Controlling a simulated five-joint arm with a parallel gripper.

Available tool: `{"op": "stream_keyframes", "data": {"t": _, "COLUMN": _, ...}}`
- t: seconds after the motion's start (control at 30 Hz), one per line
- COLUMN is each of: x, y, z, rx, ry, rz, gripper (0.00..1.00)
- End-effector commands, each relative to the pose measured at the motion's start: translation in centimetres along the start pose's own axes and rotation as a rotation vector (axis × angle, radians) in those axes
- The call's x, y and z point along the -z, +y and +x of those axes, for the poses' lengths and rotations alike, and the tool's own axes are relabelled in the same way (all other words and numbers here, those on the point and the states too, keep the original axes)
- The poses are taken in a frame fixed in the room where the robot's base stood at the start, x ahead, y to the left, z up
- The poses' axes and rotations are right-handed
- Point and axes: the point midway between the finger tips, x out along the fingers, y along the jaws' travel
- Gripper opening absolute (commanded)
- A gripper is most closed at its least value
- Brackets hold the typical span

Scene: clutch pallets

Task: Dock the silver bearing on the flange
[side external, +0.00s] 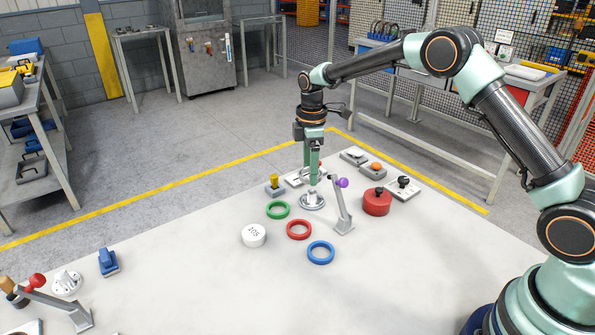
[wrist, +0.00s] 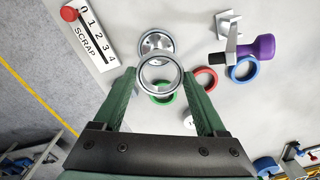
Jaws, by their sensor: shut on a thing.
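The silver bearing (wrist: 177,84) is a shiny ring held between the green fingertips of my gripper (wrist: 160,74) in the wrist view. In the side external view my gripper (side external: 314,172) points down above the silver flange (side external: 312,203), a round base with a raised centre, standing on the table. The bearing is small there and partly hidden by the fingers. In the wrist view the flange (wrist: 155,38) shows just above the bearing, partly covered by it. The bearing appears to be above the flange, not seated around its centre.
A grey lever with a purple knob (side external: 342,183) stands close right of the flange. Green (side external: 278,210), red (side external: 299,229) and blue (side external: 320,252) rings lie in front, beside a white disc (side external: 253,236). A red canister (side external: 377,202) is right. A SCRAP plate (wrist: 90,45) lies near.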

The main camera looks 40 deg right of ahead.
Motion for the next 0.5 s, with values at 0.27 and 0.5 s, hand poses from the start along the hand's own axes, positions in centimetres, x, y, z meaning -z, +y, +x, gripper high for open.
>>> {"op": "stream_keyframes", "data": {"t": 0.27, "x": -0.8, "y": 0.6, "z": 1.6, "rx": 0.000, "ry": 0.000, "rz": 0.018, "gripper": 0.12}}
{"op": "stream_keyframes", "data": {"t": 0.5, "x": -0.7, "y": 0.5, "z": 4.0, "rx": 0.001, "ry": -0.001, "rz": 0.017, "gripper": 0.12}}
